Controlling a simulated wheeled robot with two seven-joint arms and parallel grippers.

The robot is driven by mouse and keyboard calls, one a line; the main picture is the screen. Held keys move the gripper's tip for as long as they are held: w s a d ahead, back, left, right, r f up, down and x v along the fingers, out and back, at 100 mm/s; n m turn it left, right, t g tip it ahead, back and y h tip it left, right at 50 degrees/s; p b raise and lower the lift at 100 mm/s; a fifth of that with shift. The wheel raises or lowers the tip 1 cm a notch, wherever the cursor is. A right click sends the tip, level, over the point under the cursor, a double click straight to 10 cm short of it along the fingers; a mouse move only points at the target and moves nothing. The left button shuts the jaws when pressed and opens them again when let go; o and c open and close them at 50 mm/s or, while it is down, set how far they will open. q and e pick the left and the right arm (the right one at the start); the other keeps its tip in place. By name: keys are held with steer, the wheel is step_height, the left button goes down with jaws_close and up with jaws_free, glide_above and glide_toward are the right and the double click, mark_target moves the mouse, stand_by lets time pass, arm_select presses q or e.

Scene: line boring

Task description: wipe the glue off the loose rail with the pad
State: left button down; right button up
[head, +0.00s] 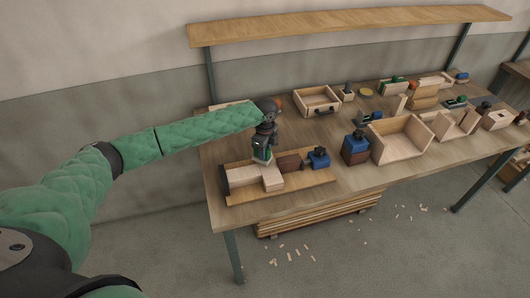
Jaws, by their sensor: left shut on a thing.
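My left gripper (264,150) points down over the fixture board (318,184) at the bench's front left. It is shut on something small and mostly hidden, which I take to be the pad. Pale wooden pieces lie just under and beside it: a longer piece (241,175) to the left and a short one (272,181) crossing toward the front. One of these may be the loose rail; I cannot tell which. Whether the held thing touches the wood is unclear. No glue can be made out. My right gripper is out of view.
A dark brown block (289,163) and a blue clamp (318,158) sit right of the gripper on the board. A blue-and-dark box (355,150) and an open wooden box (402,139) stand further right. A handled drawer box (317,101) is behind. A shelf (350,23) hangs above.

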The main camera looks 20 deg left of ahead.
arm_select(q)
steer(key=shift+r, duration=1.75)
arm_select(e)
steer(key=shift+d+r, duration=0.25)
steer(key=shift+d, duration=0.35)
